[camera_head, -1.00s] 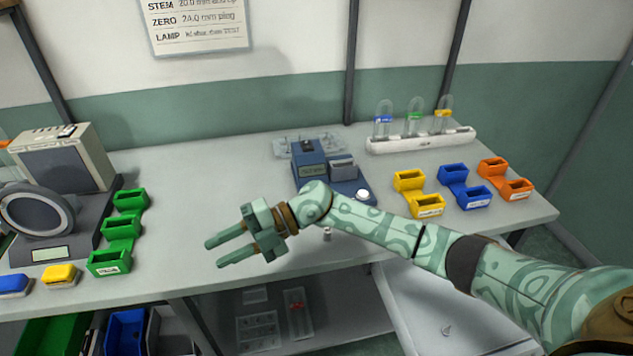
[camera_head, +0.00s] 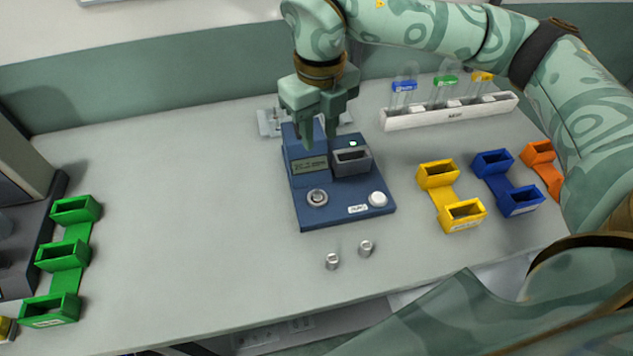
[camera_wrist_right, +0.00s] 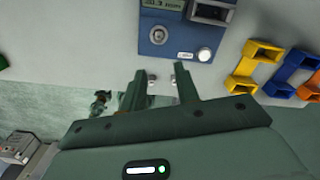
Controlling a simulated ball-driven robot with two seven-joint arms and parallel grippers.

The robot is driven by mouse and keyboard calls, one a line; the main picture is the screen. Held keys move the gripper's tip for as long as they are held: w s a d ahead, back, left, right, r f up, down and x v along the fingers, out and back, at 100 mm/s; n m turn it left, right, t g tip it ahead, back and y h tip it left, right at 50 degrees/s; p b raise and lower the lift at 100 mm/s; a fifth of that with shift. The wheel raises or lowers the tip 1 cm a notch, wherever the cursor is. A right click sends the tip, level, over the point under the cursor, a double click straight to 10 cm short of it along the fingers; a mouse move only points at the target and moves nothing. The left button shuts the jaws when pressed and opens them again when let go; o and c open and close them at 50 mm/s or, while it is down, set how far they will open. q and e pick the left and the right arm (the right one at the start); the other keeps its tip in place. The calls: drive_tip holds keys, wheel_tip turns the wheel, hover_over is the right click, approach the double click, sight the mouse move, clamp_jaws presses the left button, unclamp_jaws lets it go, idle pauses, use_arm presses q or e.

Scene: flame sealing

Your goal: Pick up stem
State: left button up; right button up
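My right gripper (camera_head: 320,138) points down in the head view, in front of the back part of the blue gauge unit (camera_head: 345,212). Its two fingers are apart with nothing between them; the right wrist view also shows the open fingers (camera_wrist_right: 162,76). I cannot tell for sure which item is the stem. Several clear glass tubes with coloured bands (camera_head: 404,86) stand in a white rack (camera_head: 450,114) at the back right. Two small metal cylinders (camera_head: 332,261) (camera_head: 366,247) stand on the table in front of the gauge. My left gripper is not in view.
Yellow (camera_head: 437,174), blue (camera_head: 493,162) and orange (camera_head: 540,152) double holders stand right of the gauge, near my right arm. Green holders (camera_head: 62,255) and a dark-based machine (camera_head: 18,250) are at the left. The table between green holders and gauge is clear.

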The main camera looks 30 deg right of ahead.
drive_tip(key=b, duration=0.2)
hover_over(317, 188)
wheel_tip(317, 188, down, 9)
drive_tip(key=shift+s+f, duration=0.15)
drive_tip(key=shift+f, duration=0.4)
drive_tip(key=f, duration=0.2)
drive_tip(key=f+b, duration=0.1)
drive_tip(key=f, duration=0.2)
drive_tip(key=shift+w, duration=0.2)
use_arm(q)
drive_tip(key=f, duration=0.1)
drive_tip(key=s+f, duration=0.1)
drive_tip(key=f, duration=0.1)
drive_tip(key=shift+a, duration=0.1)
use_arm(e)
drive_tip(key=shift+r, duration=0.1)
clamp_jaws()
